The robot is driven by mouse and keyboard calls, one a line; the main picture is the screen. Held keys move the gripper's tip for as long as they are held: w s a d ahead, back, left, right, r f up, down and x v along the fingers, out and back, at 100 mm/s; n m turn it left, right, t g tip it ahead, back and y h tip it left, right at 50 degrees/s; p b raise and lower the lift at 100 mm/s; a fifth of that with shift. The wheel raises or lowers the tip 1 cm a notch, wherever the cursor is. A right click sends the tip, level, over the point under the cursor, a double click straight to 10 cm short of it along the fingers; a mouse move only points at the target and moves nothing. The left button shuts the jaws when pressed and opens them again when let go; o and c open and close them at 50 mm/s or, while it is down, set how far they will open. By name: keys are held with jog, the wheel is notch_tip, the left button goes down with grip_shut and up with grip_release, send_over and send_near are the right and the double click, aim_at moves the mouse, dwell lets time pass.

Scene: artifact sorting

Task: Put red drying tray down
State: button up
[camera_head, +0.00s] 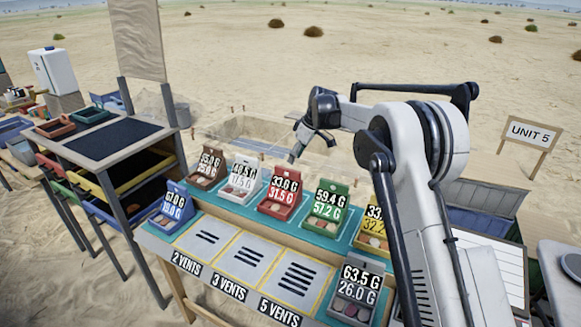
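The red drying tray (277,207) stands in the back row of the teal-edged table, between a white tray (238,190) and a green tray (324,218). Its tilted card reads 33.6 G and 31.5 G, and small reddish pieces lie at its front. My gripper (312,146) is in the air above and behind the red tray, apart from it. Its fingers look spread, with nothing visible between them. Three panels marked 2 VENTS (203,237), 3 VENTS (246,258) and 5 VENTS (297,282) lie bare in front of the row.
Blue (173,207), brown (207,168) and yellow (374,232) trays share the table. A grey tray (356,294) stands right of the 5 VENTS panel. A rack (113,140) with coloured bins stands left. My arm covers part of the table's right side.

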jog(key=s+d+r+m+t+h, duration=0.1)
jog(key=s+d+r+m, duration=0.1)
jog(key=s+d+r, duration=0.4)
jog(key=s+d+r+m, duration=0.1)
jog(key=s+d+r, duration=0.1)
jog(key=s+r, duration=0.5)
jog(key=s+d+r+m+t+h, duration=0.15)
jog(key=s+d+r+m, duration=0.4)
jog(key=s, duration=0.75)
jog(key=s+d+f+m+t, duration=0.1)
jog(key=s+d+f, duration=0.1)
jog(key=s, duration=0.7)
jog(key=s+d+f+m+t+h, duration=0.1)
jog(key=s+d+f+m, duration=0.1)
jog(key=s, duration=0.8)
jog(key=s+d+f+m+t, duration=0.1)
jog(key=s+d+f, duration=0.3)
jog(key=s, duration=0.5)
jog(key=shift+s+d+h, duration=0.35)
jog(key=shift+d, duration=0.75)
jog(key=shift+m, duration=0.25)
jog(key=shift+f+b, duration=0.75)
jog(key=shift+b, duration=0.05)
